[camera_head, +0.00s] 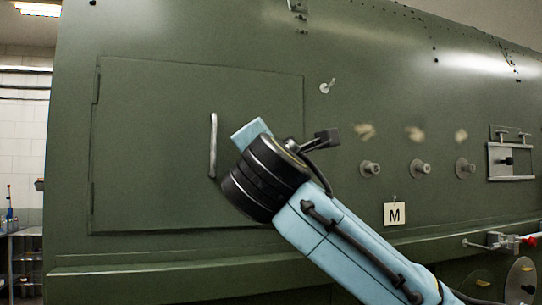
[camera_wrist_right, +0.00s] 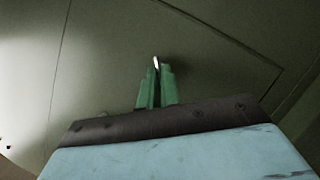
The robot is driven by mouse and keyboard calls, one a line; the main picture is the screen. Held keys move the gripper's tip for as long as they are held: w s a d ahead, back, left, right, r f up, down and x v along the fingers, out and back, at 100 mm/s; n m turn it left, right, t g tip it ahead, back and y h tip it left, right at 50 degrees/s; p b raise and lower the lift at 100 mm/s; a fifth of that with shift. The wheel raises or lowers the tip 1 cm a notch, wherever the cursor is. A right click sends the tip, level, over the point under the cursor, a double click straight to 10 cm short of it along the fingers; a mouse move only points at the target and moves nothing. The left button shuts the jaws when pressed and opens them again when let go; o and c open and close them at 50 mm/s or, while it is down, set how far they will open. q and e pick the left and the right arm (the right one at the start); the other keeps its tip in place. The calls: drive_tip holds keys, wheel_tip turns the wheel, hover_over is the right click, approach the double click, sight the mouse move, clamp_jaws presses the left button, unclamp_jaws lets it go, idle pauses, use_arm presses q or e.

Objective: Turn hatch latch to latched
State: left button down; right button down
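The green hatch (camera_head: 150,150) is a flush panel in the fuselage side, with a pale upright bar handle (camera_head: 213,145). A small silver lever (camera_head: 327,86), which looks like the hatch latch, sits just right of the hatch's right edge and points up to the right. My right arm comes in from the lower right, and its wrist covers the hatch's lower right part. Its fingers are hidden in the head view. In the right wrist view the green fingers (camera_wrist_right: 157,88) are close together, with a bright sliver at their tips; I cannot tell whether they grip it. My left gripper is out of view.
Several round knobs (camera_head: 370,168) and a card marked M (camera_head: 395,213) are on the fuselage right of my arm. A framed fitting (camera_head: 511,161) is at the far right. A ledge (camera_head: 150,270) runs below the hatch. The hatch's left part is clear.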

drive_tip(key=shift+a+r+m+g+h+p, duration=0.1)
drive_tip(key=shift+m+g+h, duration=0.25)
drive_tip(key=shift+m, duration=1)
drive_tip(key=shift+d+r+m+g+h+p, duration=0.15)
drive_tip(key=shift+m+g, duration=0.45)
drive_tip(key=shift+m, duration=0.7)
drive_tip(key=shift+a+r+m+g+h+p, duration=0.15)
drive_tip(key=shift+m+g+h, duration=0.25)
drive_tip(key=shift+m, duration=0.95)
drive_tip(key=c, duration=1.6)
unclamp_jaws()
